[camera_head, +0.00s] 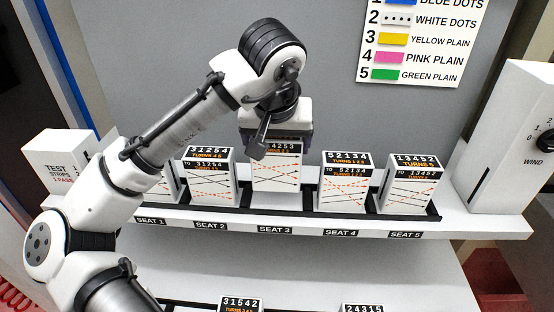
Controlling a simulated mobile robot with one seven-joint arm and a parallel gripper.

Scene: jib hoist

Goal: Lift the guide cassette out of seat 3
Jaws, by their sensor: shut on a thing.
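The guide cassette of seat 3 (277,168) is a white box with a black top label and orange and black crossing lines on its front. It stands upright above the seat 3 label (275,229). Its top looks higher than those of the neighbouring cassettes, and its lower edge shows above the rail. My gripper (268,145) is over its top and shut on it. The gripper hides part of the top label, and the fingertips are hard to make out. I cannot tell whether the cassette's bottom is fully clear of the seat.
Cassettes stand close by in seat 2 (210,182), seat 4 (345,185) and seat 5 (411,187). My arm partly covers the one in seat 1 (166,185). A WIND box (505,140) stands right, a test strips box (60,160) left. More cassettes (240,304) show below.

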